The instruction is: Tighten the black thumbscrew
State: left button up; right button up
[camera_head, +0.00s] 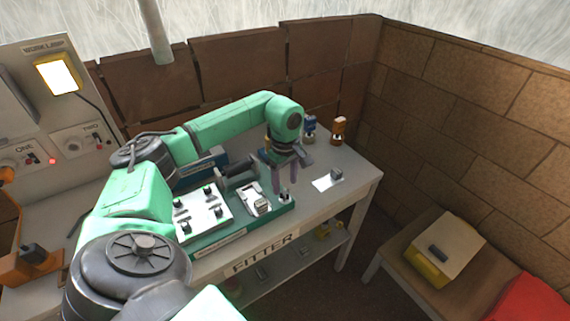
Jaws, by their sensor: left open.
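A green fixture board (235,236) lies on the grey bench and carries a white plate (198,215) with several small dark knobs. Beside the plate is a pale clamp-like block (254,199). A small pale post with a dark top (285,198) stands near the board's right end. It may be the black thumbscrew, but it is too small to be sure. My left gripper (284,186) points down above this post, open, its fingers apart. Whether the fingers touch the post cannot be told. My right gripper is not in view.
Blue (310,126) and orange (338,129) items stand at the bench's back. A white card (327,183) with a small grey part lies at right. A work lamp (57,76) is on the left panel. A side table (400,262) holds a yellow box (428,266).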

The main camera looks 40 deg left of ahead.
aim_at(285, 192)
pick_arm(q)
jog(key=shift+f+b, duration=1.25)
jog(key=shift+f, duration=0.7)
grip_shut()
jog(key=shift+m, duration=0.9)
grip_release()
jog(key=shift+r, duration=0.1)
